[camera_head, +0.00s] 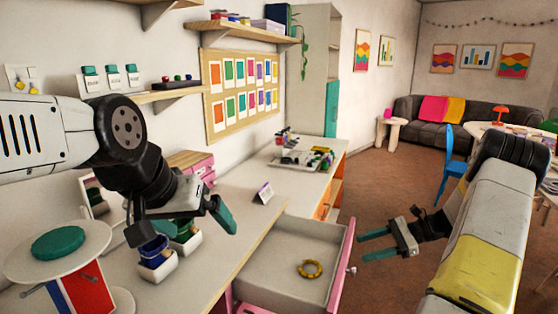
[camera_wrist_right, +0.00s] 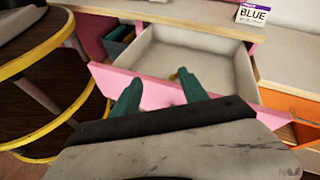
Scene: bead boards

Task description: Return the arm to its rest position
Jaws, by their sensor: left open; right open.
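My left gripper (camera_head: 182,222) is open above the counter at the left, just over small white bins holding a blue cup (camera_head: 153,250) and green items. I cannot tell whether it touches them. My right gripper (camera_head: 376,245) is open and empty, to the right of the open drawer and clear of it. In the right wrist view its two teal fingers (camera_wrist_right: 160,95) stand apart in front of the pink drawer front. The drawer (camera_head: 290,262) is pulled out, with a yellow ring (camera_head: 310,268) lying on its floor. In the wrist view the ring is mostly hidden behind a finger.
A round stand with a green disc (camera_head: 58,242) is at the near left of the counter. A small sign (camera_head: 264,193) stands on the counter; it reads BLUE in the wrist view (camera_wrist_right: 252,14). A tray of items (camera_head: 300,160) sits further back. Open floor (camera_head: 385,190) lies right of the counter.

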